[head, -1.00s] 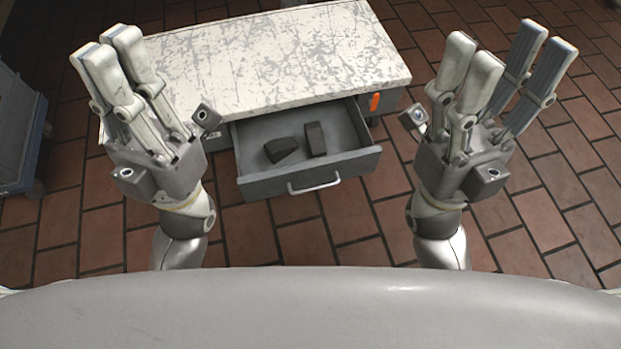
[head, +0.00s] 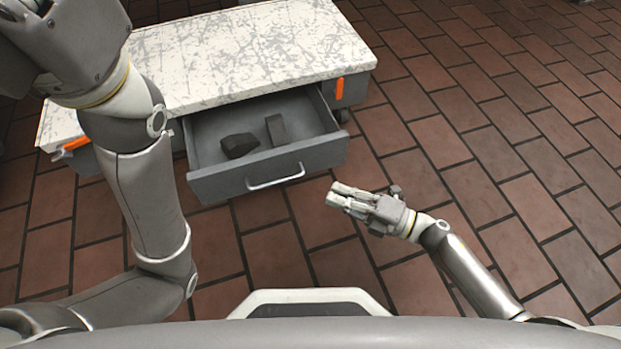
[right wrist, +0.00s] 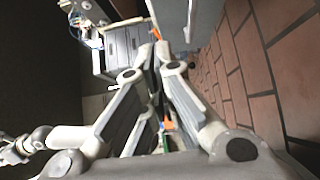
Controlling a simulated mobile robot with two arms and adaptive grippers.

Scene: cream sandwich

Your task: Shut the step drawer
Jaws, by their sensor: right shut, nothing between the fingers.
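The step drawer (head: 228,184) stands pulled out of the low step unit (head: 250,48), which has a scuffed white top. Its front has a pale bar handle (head: 276,177). Two dark blocks, one (head: 238,146) left and one (head: 277,130) right, lie inside. My right gripper (head: 334,195) is shut and empty, just in front of the drawer's right end and apart from the handle. Its fingers also show in the right wrist view (right wrist: 158,62), close to a grey panel. My left gripper's palm (head: 70,45) is at the top left; its fingers are out of frame.
My left arm crosses in front of the unit's left part. Orange clips (head: 340,89) sit on the unit's side. The brick-tiled floor (head: 480,150) is clear to the right. A grey cabinet with drawers (right wrist: 122,45) shows in the right wrist view.

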